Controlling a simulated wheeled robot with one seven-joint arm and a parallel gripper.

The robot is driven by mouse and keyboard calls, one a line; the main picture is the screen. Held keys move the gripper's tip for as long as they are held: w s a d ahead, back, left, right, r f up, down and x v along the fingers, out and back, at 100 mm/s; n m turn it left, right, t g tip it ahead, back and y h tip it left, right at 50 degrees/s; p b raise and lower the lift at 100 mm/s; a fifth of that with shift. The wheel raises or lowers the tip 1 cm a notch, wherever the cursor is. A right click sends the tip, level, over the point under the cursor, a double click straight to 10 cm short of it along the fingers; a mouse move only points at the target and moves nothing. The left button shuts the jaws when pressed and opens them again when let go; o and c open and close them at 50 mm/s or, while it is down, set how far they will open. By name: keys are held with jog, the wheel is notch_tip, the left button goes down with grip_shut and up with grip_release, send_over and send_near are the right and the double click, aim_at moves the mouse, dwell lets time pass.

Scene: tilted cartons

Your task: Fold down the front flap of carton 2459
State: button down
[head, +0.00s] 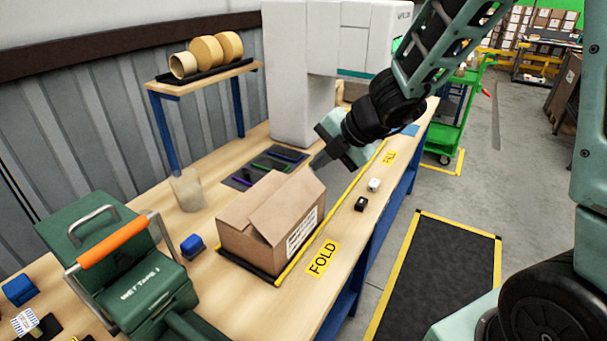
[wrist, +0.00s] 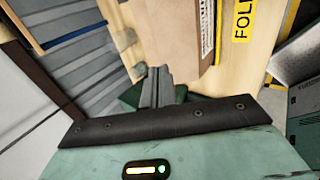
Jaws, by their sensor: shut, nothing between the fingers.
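A brown cardboard carton (head: 250,243) sits on a black mat on the workbench, with a white printed label (head: 302,231) on the side facing the aisle. Its number is too small to read. A broad flap (head: 287,208) slants over the top, and another flap lies at the left; which one is the front flap I cannot tell. My gripper (head: 318,163) is just above the carton's far right corner, its narrow fingers together; contact with the flap is unclear. In the wrist view the shut fingers (wrist: 155,85) point toward the carton (wrist: 172,25), with nothing between them.
A white machine (head: 300,80) stands behind. Bench around the FOLD label (head: 322,258) is clear.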

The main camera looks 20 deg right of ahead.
aim_at(280, 189)
jog(key=b+x, duration=0.4)
jog(key=x, duration=0.8)
jog(key=shift+w+f, duration=0.15)
jog(key=shift+f, duration=0.15)
jog(key=shift+a, duration=0.1)
jog(key=shift+r, duration=0.15)
jog(key=p, duration=0.3)
jog(key=shift+w+a+r+g+h, duration=0.1)
jog(key=shift+w+g+h, duration=0.1)
jog(key=shift+g+h, duration=0.1)
jog(key=shift+w+a+f+p, duration=0.2)
jog(key=shift+w+f+p, duration=0.05)
jog(key=shift+p, duration=0.85)
jog(key=b+x, duration=0.1)
jog(key=x, duration=0.2)
jog(key=shift+w+f+b, duration=0.15)
jog(key=shift+f+b, duration=0.05)
jog(key=shift+b, duration=0.2)
jog(key=shift+r, duration=0.15)
